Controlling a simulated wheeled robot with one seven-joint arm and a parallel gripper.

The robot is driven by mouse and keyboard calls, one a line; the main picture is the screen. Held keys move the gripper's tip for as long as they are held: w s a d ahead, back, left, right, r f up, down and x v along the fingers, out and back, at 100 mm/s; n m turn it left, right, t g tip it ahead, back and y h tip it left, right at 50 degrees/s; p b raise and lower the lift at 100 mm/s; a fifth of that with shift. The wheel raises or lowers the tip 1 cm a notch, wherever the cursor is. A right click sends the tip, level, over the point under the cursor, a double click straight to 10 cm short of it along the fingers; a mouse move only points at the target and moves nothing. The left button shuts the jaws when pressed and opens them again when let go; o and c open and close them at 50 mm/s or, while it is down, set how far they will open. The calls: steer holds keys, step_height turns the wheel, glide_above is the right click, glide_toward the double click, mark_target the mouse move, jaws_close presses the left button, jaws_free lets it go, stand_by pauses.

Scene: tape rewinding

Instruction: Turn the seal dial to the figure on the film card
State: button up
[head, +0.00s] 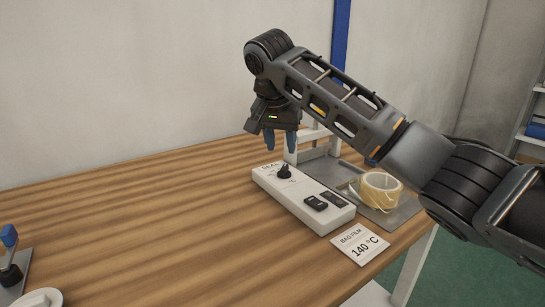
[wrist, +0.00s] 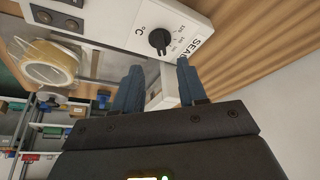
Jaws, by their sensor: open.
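The seal dial (head: 284,172) is a black knob at the far end of a white control box (head: 318,219) on the wooden table. It also shows in the wrist view (wrist: 159,41), beside a printed °C scale whose numbers are too small to read surely, so I cannot tell its setting. The film card (head: 360,247) lies flat in front of the box and reads "BAG FILM 140 °C". My gripper (head: 280,141) is open and empty, fingers pointing down, above and apart from the dial. Its two blue fingers also show in the wrist view (wrist: 158,66).
Two black switches (head: 324,201) sit on the box's near end. A tape roll (head: 381,190) lies on a grey metal plate to the right. A blue-handled lever (head: 9,238) stands at the far left.

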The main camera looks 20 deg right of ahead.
mark_target(284, 167)
steer(key=shift+b+x, duration=0.65)
steer(key=shift+x, duration=3.2)
steer(key=shift+c, duration=0.4)
jaws_close()
